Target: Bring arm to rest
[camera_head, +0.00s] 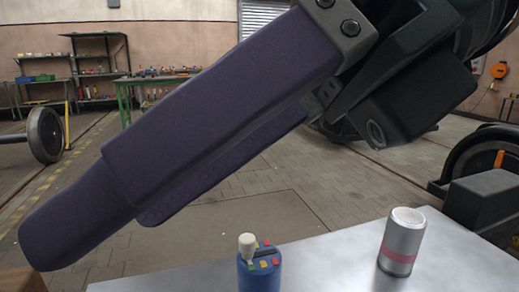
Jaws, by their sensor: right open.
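My right gripper (85,220) fills the upper middle of the head view, very close to the camera. It comes in from the upper right, and its long dark purple fingers point to the lower left. The fingers overlap from this side; they are open, and I see nothing held between them. The gripper is raised and hides much of the room behind. My left gripper is not in view.
A grey table (335,262) lies below, bearing a blue cylinder with coloured buttons and a white knob (259,273) and a silver can with a red band (402,242). Wheels (44,135) and a green bench (160,80) stand beyond. The floor between is clear.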

